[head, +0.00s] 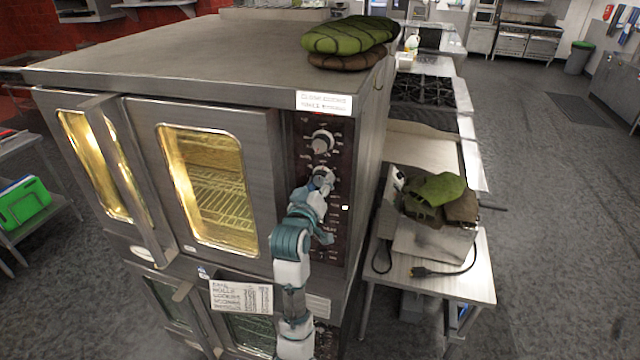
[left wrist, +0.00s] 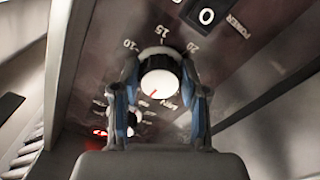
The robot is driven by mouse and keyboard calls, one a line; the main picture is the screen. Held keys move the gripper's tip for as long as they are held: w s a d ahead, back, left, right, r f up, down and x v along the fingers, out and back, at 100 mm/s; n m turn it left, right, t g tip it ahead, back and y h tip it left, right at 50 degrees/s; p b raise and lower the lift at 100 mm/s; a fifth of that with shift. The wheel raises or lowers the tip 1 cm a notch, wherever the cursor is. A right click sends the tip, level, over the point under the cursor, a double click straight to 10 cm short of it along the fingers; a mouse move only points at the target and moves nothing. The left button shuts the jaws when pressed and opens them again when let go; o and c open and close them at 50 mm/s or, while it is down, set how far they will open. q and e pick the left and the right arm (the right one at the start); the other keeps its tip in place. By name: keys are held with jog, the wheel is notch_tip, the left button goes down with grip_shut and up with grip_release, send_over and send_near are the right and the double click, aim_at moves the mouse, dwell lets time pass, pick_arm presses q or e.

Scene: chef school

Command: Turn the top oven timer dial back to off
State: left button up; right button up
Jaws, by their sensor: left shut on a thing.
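The top oven's control panel (head: 300,125) is a dark strip right of its glass doors. A white and metal dial (head: 322,140) sits high on it. My left gripper (head: 321,181) is at a second dial (head: 323,174) just below, which it partly hides. In the left wrist view, my left gripper (left wrist: 159,95) has its blue-padded fingers shut on either side of the white timer dial (left wrist: 158,76). My right gripper is not in view.
Another dial (left wrist: 130,122) and a red light (left wrist: 99,132) show beside the fingers. A power switch (left wrist: 203,16) is at the upper right. Green oven mitts (head: 345,38) lie on the oven top. A side table (head: 475,270) holds a metal appliance at right.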

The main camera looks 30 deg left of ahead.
pick_arm(q)
jog(key=shift+w+f+n, duration=0.1)
jog(key=shift+f+n, duration=0.15)
jog(key=shift+n, duration=0.15)
jog(key=o, duration=1)
jog(key=shift+c, duration=0.2)
jog(key=shift+o, duration=0.9)
jog(key=shift+r, duration=0.1)
jog(key=v, duration=0.7)
